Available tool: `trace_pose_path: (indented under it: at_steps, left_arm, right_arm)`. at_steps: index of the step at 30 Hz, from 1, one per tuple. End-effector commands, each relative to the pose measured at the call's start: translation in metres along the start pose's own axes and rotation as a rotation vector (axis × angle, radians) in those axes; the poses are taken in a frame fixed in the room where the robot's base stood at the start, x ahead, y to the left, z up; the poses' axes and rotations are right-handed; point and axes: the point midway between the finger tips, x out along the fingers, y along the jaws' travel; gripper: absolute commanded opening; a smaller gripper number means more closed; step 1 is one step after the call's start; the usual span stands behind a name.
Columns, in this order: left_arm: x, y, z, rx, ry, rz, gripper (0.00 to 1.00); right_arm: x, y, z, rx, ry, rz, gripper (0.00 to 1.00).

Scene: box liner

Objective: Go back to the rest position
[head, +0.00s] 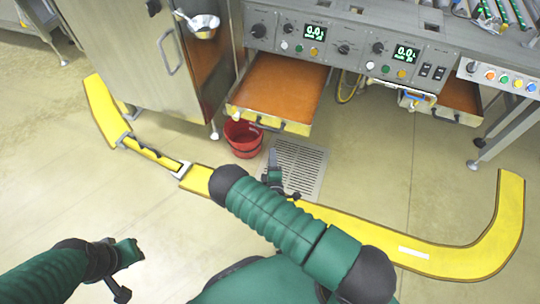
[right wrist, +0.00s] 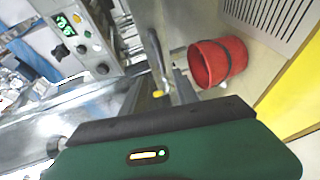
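My right arm reaches from the lower right up to the middle of the head view. Its gripper (head: 276,174) is over the floor grate, in front of the open drawer, and is partly hidden behind my forearm. In the right wrist view, narrow grey finger parts (right wrist: 165,70) show beyond the green housing, with nothing visible held. My left gripper (head: 122,272) is low at the left, above bare floor, with nothing visible in it. The opening of either gripper is unclear.
An orange-lined drawer (head: 280,88) stands open below the control panel (head: 345,42). A red bucket (head: 243,138) is on the floor beside the grate (head: 300,160); it also shows in the right wrist view (right wrist: 217,62). A metal cabinet (head: 135,50) stands at left. Yellow floor strips (head: 345,222) curve around.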

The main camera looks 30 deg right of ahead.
Motion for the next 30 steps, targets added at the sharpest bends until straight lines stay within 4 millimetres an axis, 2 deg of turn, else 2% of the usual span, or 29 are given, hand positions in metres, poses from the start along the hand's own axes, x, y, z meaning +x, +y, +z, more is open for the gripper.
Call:
trace_pose_path:
  at_steps: [5,8,11,14,17,21,26,30]
  left_arm:
    - [0.0,0.0,0.0,0.0,0.0,0.0,0.27]
    - [0.0,0.0,0.0,0.0,0.0,0.0,0.27]
    - [-0.001,0.0,0.0,0.0,0.0,0.0,0.27]
    - [0.0,0.0,0.0,0.0,0.0,0.0,0.27]
    - [0.0,0.0,0.0,0.0,0.0,0.0,0.27]
    - [0.0,0.0,0.0,0.0,0.0,0.0,0.27]
    - [0.0,0.0,0.0,0.0,0.0,0.0,0.27]
    - [0.0,0.0,0.0,0.0,0.0,0.0,0.27]
  right_arm:
    - [0.0,0.001,-0.001,0.003,0.0,-0.001,0.36]
    - [0.003,0.006,-0.005,0.068,-0.022,-0.044,0.36]
    - [0.007,0.017,-0.018,0.248,-0.075,-0.172,0.36]
    - [-0.002,0.034,-0.038,0.489,-0.144,-0.367,0.36]
    - [-0.03,0.057,-0.058,0.698,-0.21,-0.565,0.36]
    - [-0.088,0.098,-0.074,0.888,-0.302,-0.805,0.36]
    - [-0.154,0.134,-0.067,0.968,-0.411,-0.973,0.36]
    - [-0.203,0.156,-0.048,0.982,-0.51,-1.048,0.36]
